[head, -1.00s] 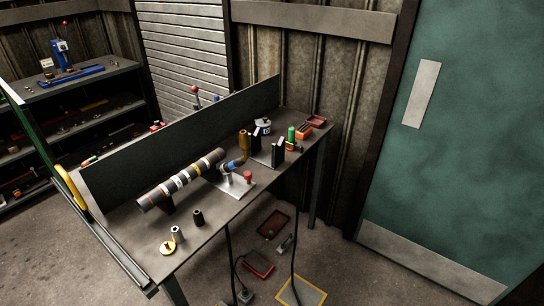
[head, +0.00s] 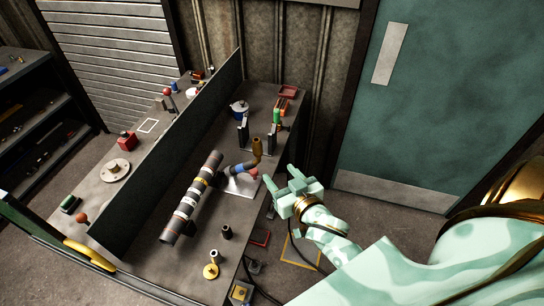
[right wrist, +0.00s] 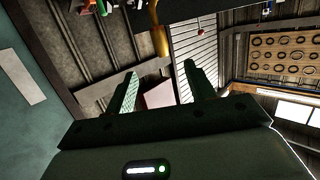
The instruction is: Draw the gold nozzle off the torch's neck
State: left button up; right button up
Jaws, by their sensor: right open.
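The gold nozzle (head: 257,146) stands upright at the end of the torch's neck, near the right edge of the bench in the head view. In the right wrist view, a gold shape that looks like the nozzle (right wrist: 160,40) shows beyond the two spread fingers (right wrist: 158,80). My left gripper is not in view.
A striped shaft (head: 192,196) lies left of the torch. A red knob (head: 254,173) is close to the plate. A dark panel (head: 165,160) runs along the bench. Small cylinders (head: 227,231) stand in front.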

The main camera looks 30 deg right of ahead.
aim_at(257, 140)
jog(key=w+f, duration=0.1)
jog(key=w, duration=0.4)
jog(key=w+f, duration=0.1)
jog(key=w, duration=0.4)
jog(key=w+f+b, duration=0.1)
jog(key=w, duration=0.4)
jog(key=shift+d+f, duration=0.1)
jog(key=shift+d, duration=0.3)
jog(key=c, duration=1.2)
jog(key=shift+o, duration=0.2)
jog(key=shift+r+p, duration=2.9)
jog(key=shift+p, duration=0.1)
grip_shut()
jog(key=shift+r, duration=0.15)
